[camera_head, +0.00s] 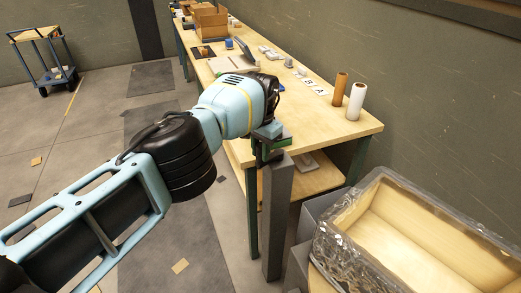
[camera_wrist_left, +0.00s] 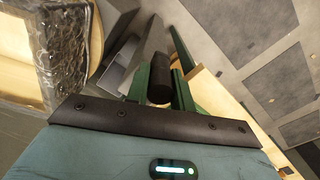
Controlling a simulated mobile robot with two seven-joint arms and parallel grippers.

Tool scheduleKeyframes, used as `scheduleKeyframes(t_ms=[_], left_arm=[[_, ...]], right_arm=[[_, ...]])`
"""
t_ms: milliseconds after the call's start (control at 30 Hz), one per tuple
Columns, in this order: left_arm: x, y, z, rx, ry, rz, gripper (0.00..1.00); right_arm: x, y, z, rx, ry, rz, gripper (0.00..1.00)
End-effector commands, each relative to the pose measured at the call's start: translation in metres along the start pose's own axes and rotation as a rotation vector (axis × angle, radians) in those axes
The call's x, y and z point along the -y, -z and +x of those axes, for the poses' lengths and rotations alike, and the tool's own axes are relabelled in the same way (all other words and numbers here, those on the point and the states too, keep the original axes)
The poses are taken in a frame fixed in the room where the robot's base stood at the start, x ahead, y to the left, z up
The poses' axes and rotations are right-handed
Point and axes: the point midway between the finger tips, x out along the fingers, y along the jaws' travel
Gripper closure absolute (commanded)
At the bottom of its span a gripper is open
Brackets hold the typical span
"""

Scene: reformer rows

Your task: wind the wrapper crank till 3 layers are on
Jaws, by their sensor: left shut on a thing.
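My left gripper (camera_head: 270,146) is at the top of a dark grey post (camera_head: 276,215) by the near end of the bench. In the left wrist view its two green fingers (camera_wrist_left: 160,90) are closed on a black cylindrical knob (camera_wrist_left: 160,72), which looks like the crank handle. The crank's arm is mostly hidden by my gripper. A wooden crate (camera_head: 425,262) stands at the lower right with clear, wrinkled film (camera_head: 345,235) around its sides; it also shows in the left wrist view (camera_wrist_left: 22,60). I cannot tell the number of layers. My right gripper is out of view.
The long wooden bench (camera_head: 330,128) holds a brown roll (camera_head: 340,89), a white roll (camera_head: 356,101), letter cards (camera_head: 315,88) and a cardboard box (camera_head: 209,22) farther back. A blue cart (camera_head: 46,60) stands at the far left. The floor left of the bench is mostly free.

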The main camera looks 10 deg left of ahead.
Motion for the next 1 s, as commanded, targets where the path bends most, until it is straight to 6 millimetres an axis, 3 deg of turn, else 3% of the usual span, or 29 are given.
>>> scheduleKeyframes(t_ms=[367,400,567,867,1000], left_arm=[[0.000,0.000,0.001,0.000,0.000,-0.004,1.00],[0.000,0.000,0.001,0.000,0.000,-0.004,0.74],[0.000,0.000,0.001,-0.001,0.000,-0.004,0.55],[0.001,0.000,-0.003,-0.002,0.001,-0.004,0.55],[0.001,0.001,-0.019,-0.005,0.002,-0.004,0.55]], right_arm=[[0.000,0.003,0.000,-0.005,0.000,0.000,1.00],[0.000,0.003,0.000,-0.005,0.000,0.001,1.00],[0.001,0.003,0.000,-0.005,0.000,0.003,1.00],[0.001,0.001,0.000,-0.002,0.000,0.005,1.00],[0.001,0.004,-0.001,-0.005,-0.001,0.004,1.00]])
